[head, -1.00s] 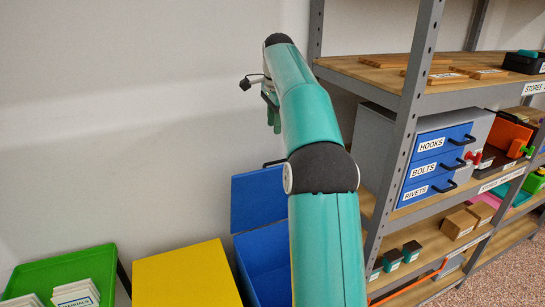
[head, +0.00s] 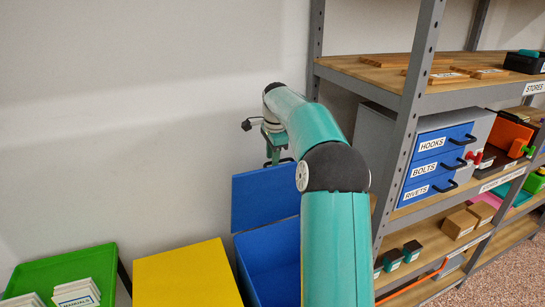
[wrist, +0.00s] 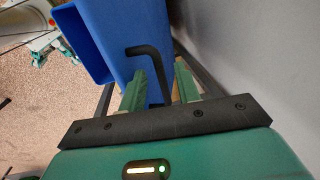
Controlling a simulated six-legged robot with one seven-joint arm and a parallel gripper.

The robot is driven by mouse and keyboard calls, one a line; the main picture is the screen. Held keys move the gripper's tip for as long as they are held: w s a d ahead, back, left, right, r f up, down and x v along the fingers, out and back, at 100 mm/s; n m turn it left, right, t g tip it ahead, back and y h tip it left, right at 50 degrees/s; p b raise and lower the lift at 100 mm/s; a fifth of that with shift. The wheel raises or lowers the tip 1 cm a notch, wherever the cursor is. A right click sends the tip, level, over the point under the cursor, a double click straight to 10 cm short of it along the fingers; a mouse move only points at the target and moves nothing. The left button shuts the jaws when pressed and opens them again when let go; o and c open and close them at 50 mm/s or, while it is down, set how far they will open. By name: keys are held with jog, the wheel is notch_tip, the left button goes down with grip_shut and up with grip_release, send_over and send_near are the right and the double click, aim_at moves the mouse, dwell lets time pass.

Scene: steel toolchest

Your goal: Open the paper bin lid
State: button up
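A blue bin (head: 268,266) stands against the wall, with its blue lid (head: 262,197) standing raised at the back; no label on it can be read. In the wrist view the blue lid (wrist: 112,32) fills the upper middle, with a black bent handle (wrist: 148,52) on it. My gripper (head: 277,153) is at the lid's top edge in the head view. In the wrist view its green fingers (wrist: 158,68) are apart, with the handle between them and gaps visible beside it. Contact with the handle cannot be told.
A yellow box (head: 187,277) and a green tray (head: 65,268) with white booklets stand left of the blue bin. A grey shelf post (head: 408,130) and a blue drawer unit (head: 437,165) are close to the right of my arm. The plain wall is behind.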

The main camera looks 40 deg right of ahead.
jog(key=shift+f, duration=0.2)
jog(key=shift+c, duration=0.4)
grip_shut()
jog(key=shift+w, duration=0.1)
